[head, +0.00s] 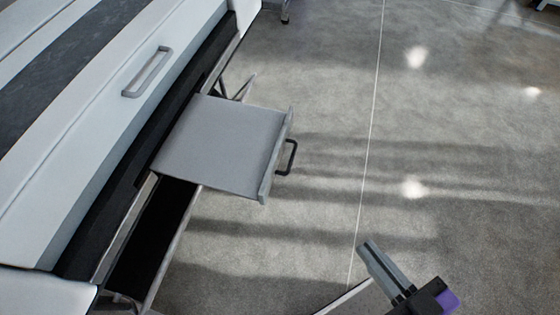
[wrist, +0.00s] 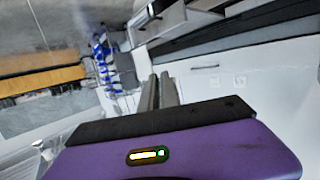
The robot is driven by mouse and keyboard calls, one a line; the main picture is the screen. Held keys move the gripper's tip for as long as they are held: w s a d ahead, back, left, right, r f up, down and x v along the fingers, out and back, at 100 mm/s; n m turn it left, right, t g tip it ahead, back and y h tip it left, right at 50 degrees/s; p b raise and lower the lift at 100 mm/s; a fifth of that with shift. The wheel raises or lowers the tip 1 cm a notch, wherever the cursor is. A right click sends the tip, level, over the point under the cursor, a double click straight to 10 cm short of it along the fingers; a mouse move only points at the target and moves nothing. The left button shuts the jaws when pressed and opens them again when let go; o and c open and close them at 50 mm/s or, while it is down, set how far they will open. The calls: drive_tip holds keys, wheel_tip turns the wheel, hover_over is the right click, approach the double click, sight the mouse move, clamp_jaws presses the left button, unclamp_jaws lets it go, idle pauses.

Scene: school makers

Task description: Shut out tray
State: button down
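The out tray (head: 222,145) is a flat grey panel with a raised front edge. In the head view it sticks out to the right from the side of a large white and black machine (head: 110,125). A dark handle (head: 290,157) is on its outer edge. My gripper (head: 366,250) is at the bottom right, well apart from the tray and touching nothing. Its two grey fingers look closed together with nothing between them; they also show close together in the wrist view (wrist: 158,78).
A long grey handle (head: 147,72) is on the machine's white top. Below the tray is a dark open recess (head: 152,240) with metal frame bars. The grey floor (head: 440,150) to the right of the tray is clear. Blurred furniture shows in the wrist view.

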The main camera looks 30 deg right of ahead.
drive_tip(key=w+d+f+m+g+h+b, duration=0.1)
drive_tip(key=w+d+f+m+b, duration=0.2)
drive_tip(key=w+d+f+m, duration=0.55)
drive_tip(key=w+d+f+m+g+b, duration=0.2)
drive_tip(key=w+d+f+m+b, duration=0.15)
drive_tip(key=w+d+f, duration=0.95)
drive_tip(key=n+y+b, duration=0.1)
drive_tip(key=n+y, duration=0.2)
drive_tip(key=y, duration=1.1)
approach(273, 176)
drive_tip(key=shift+t, duration=0.4)
drive_tip(key=p+x, duration=0.1)
drive_tip(key=x, duration=0.6)
drive_tip(key=shift+s+a+f, duration=0.1)
drive_tip(key=shift+s, duration=0.05)
